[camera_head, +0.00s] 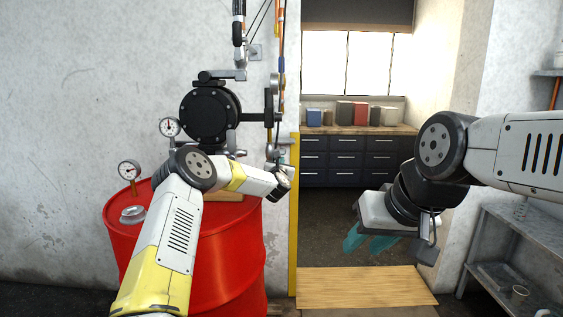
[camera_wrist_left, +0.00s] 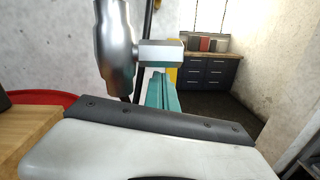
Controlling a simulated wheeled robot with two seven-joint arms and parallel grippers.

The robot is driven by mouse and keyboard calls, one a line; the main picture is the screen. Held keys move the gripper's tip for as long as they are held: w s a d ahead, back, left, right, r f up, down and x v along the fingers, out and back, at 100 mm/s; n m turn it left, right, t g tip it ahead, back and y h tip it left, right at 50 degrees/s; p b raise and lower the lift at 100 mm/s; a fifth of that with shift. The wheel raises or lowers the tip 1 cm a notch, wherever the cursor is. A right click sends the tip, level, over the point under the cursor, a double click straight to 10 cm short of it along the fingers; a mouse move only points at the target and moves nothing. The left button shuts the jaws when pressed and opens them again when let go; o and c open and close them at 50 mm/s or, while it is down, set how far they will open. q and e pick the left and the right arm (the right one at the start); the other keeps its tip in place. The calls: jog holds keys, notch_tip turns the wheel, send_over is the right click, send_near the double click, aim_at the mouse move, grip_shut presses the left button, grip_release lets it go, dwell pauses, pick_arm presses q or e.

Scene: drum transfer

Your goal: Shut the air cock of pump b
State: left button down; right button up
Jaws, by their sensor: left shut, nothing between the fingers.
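A black pump (camera_head: 210,116) stands on the red drum (camera_head: 236,245); no letter on it is readable. In the left wrist view a silver fitting (camera_wrist_left: 116,45), which looks like the air cock, stands upright with a short stub (camera_wrist_left: 160,52) pointing right. It is small and partly hidden in the head view. My left gripper (camera_wrist_left: 160,92) is shut and empty, its teal fingers just below and behind the stub; I cannot tell whether they touch it. My right gripper (camera_head: 367,243) hangs to the right, away from the pump, its teal fingers apart and empty.
Gauges (camera_head: 129,171) stand left of the pump. Hoses (camera_head: 281,55) run down the wall beside it. A yellow post (camera_head: 294,225) edges the doorway. Drawers (camera_head: 345,160) stand in the room behind. Grey shelving (camera_head: 515,240) is at the right.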

pick_arm(q)
jog(key=shift+r, duration=0.25)
jog(key=shift+w+r, duration=0.5)
